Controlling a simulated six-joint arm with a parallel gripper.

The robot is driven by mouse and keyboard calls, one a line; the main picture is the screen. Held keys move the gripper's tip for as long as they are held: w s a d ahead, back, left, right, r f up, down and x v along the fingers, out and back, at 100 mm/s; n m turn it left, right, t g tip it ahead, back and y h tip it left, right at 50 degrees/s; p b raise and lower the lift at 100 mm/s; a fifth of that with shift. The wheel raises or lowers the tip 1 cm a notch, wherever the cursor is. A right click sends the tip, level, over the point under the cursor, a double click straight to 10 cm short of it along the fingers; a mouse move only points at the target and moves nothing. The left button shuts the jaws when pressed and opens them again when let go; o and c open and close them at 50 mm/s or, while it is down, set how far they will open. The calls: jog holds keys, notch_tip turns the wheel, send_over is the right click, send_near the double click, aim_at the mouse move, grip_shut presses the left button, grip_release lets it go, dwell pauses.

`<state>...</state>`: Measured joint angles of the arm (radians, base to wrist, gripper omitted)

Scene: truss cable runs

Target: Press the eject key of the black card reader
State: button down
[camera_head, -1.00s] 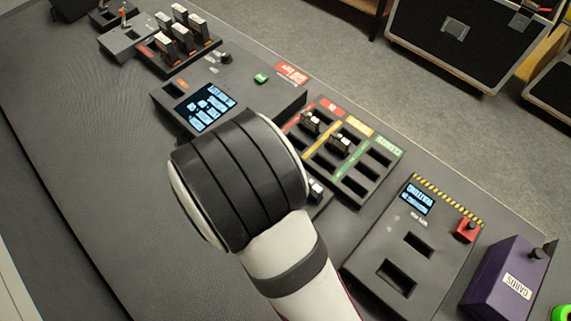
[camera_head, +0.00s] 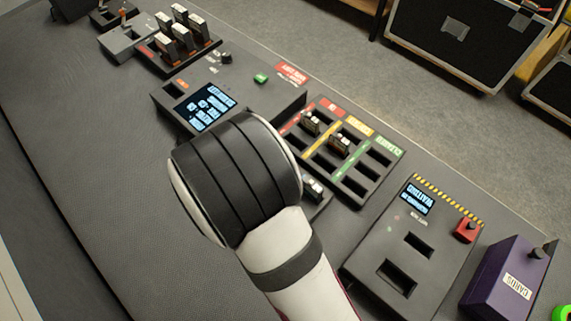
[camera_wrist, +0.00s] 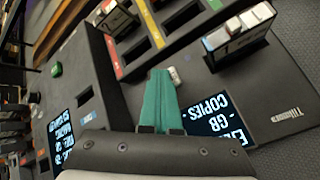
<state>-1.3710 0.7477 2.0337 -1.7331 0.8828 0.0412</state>
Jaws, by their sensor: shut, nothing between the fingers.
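The black card reader (camera_wrist: 283,98) fills the right of the wrist view. It has a lit screen (camera_wrist: 222,116) with upside-down text including "GB" and "COPIES", and a card (camera_wrist: 240,36) standing in its slot. A small pale key (camera_wrist: 173,76) is on its face, by the screen's corner. My gripper (camera_wrist: 161,74) is shut, its teal fingers over the reader with the tips right beside that key; I cannot tell if they touch it. In the head view my arm hides the gripper and most of the reader; only an edge (camera_head: 318,206) and the card show.
A sorting tray (camera_head: 375,175) with coloured lanes and several slots holds cards behind the reader. A console with a screen and green button (camera_head: 261,78) is to the left. A device with a red button (camera_head: 467,230) and a purple box (camera_head: 507,277) stand at right.

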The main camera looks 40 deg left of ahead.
jog(key=shift+r, duration=0.95)
jog(key=shift+r, duration=2.5)
